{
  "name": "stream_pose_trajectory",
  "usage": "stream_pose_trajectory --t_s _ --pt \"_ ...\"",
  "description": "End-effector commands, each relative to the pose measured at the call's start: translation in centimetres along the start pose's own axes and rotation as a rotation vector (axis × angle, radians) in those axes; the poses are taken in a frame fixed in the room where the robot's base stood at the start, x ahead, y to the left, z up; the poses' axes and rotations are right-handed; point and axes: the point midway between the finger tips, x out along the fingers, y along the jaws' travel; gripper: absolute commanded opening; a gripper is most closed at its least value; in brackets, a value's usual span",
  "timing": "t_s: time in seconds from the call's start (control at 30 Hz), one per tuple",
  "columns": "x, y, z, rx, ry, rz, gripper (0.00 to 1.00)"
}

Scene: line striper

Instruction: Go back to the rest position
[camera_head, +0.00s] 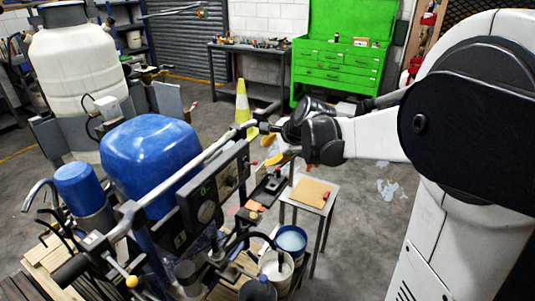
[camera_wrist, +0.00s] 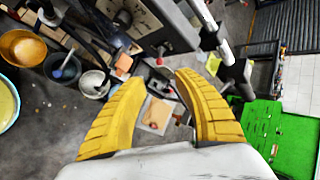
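My gripper (camera_head: 270,150) is beside the line striper's grey handlebar (camera_head: 205,155), at its far right end in the head view. Its two yellow fingers (camera_wrist: 161,82) stand apart in the wrist view, with nothing held between them. The line striper has a blue rounded tank cover (camera_head: 151,158) and a dark control panel (camera_head: 214,194). In the wrist view, part of the striper's frame and bar passes above the fingers. I cannot tell whether the gripper touches the bar.
A small table with a tan board (camera_head: 311,192) stands below my gripper. Buckets of paint (camera_head: 291,241) stand by the striper. A yellow-white cone (camera_head: 242,103), green tool cabinet (camera_head: 338,60) and workbench (camera_head: 250,50) are behind.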

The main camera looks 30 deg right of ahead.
Motion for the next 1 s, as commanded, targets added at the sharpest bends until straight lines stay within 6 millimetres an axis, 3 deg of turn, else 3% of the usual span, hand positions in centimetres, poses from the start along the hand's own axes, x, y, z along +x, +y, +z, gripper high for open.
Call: stream_pose_trajectory --t_s 0.33,0.47,0.57,0.73,1.0 --pt "-0.1 0.2 0.2 -0.015 0.001 0.002 0.37" --pt "-1.4 1.8 2.3 -0.149 0.002 0.017 0.37" --pt "-3.5 4.5 5.1 -0.361 0.005 0.041 0.37" --pt "-7.2 11.1 9.4 -0.815 0.004 0.086 0.37" --pt "-10.7 21.3 12.1 -1.465 -0.006 0.139 0.37"
